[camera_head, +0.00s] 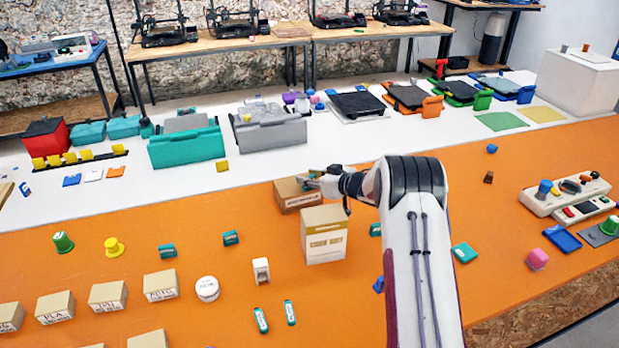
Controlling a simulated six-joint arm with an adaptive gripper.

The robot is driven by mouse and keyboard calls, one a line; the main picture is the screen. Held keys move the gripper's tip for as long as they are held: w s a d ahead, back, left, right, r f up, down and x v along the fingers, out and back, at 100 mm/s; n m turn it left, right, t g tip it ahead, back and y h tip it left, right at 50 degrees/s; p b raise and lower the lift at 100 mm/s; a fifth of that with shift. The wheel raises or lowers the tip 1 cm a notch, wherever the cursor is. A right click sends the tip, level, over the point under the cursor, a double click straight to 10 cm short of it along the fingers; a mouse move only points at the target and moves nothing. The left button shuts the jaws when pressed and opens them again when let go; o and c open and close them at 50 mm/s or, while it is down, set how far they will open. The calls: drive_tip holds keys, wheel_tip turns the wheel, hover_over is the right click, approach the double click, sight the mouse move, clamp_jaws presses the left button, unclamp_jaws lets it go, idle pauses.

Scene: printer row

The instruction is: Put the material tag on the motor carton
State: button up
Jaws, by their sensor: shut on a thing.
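My gripper (312,182) is at the middle of the orange table, just above the low brown carton (298,203). It is shut on a small piece, seemingly the material tag, mostly hidden by the fingers. I cannot tell whether the piece touches the carton top. A taller tan carton (325,249) with a printed label stands upright in front of the brown one. The print on both is too small to read, so I cannot tell by label which is the motor carton.
Small labelled boxes (108,296) stand in a row at the front left. A white roll (207,289) and a white block (261,271) stand left of the tan carton. A control panel (567,196) is at the right. Teal and grey bins (187,148) stand behind on the white strip.

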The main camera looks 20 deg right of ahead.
drive_tip(key=shift+f, duration=0.1)
drive_tip(key=o, duration=0.7)
drive_tip(key=shift+o, duration=0.2)
drive_tip(key=shift+s+d+r, duration=0.1)
drive_tip(key=shift+s+r, duration=0.1)
drive_tip(key=v, duration=1.1)
drive_tip(key=shift+s, duration=0.2)
drive_tip(key=shift+d+r, duration=0.1)
drive_tip(key=shift+d, duration=0.05)
